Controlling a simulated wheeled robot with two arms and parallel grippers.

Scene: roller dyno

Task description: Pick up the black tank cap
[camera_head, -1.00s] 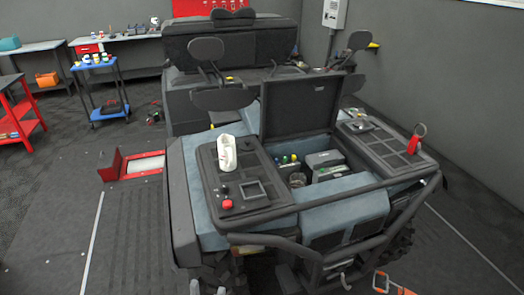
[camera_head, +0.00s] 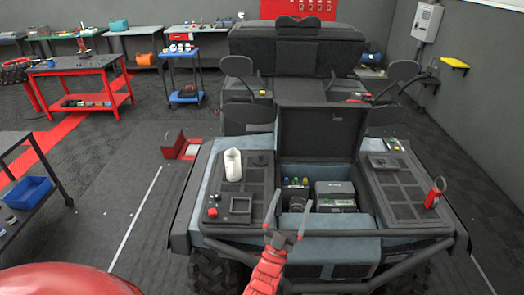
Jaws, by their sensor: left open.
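My left gripper (camera_head: 290,211) is open and empty, its two fingers spread over the front edge of the vehicle's open bay. A dark round piece (camera_head: 298,204) sits in the bay, just past and between the fingertips; it looks like the black tank cap, but it is too small and dark to be certain. A small black knob (camera_head: 216,197) stands on the left deck panel beside a red knob (camera_head: 212,212). I see no contact between the fingers and any of these. My right gripper is out of view.
The raised black lid (camera_head: 320,135) stands behind the bay. A grey box (camera_head: 335,196) and small coloured caps (camera_head: 295,182) lie inside. A white bottle (camera_head: 233,165) stands on the left deck, a red-handled item (camera_head: 435,192) on the right. A dark bar crosses the front.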

